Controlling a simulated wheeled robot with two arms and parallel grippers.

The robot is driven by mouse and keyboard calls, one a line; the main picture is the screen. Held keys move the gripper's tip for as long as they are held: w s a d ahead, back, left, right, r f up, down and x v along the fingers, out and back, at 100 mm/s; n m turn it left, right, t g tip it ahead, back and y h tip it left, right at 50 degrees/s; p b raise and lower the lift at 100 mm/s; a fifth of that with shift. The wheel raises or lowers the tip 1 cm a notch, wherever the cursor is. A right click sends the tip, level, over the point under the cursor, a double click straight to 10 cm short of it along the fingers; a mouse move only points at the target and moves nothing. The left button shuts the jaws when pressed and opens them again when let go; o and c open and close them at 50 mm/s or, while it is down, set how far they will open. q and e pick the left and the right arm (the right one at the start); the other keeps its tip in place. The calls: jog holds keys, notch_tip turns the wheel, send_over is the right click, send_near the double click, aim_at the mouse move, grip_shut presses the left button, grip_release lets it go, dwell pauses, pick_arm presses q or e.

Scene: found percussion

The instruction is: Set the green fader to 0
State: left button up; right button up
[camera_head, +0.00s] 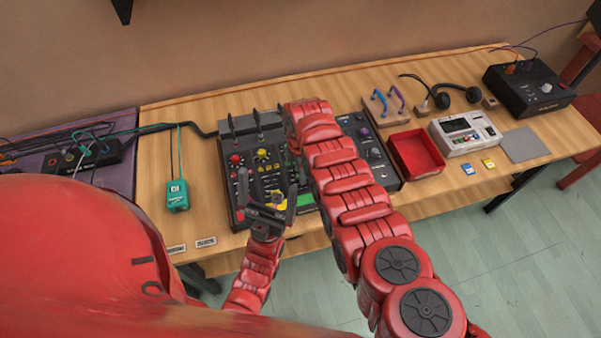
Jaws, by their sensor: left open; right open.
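The mixing console (240,200) lies on the wooden table with red and yellow knobs on its left part. A green patch (305,199) shows near its front edge, beside my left gripper; I cannot tell whether it is the green fader or a label. No green fader cap can be made out clearly, and my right arm hides much of the console's middle. My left gripper (267,191) is open and empty over the console's front part, fingers apart. My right arm reaches across the console to its back edge; its gripper is hidden behind the arm.
A red tray (416,153), a white device (466,132), headphones (455,98) and a black box (528,88) stand to the right. A green box (177,196) on a cable lies left of the console. Bare table lies between that box and the console.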

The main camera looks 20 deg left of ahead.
jog(key=shift+f, duration=0.2)
grip_shut()
dwell(1.4)
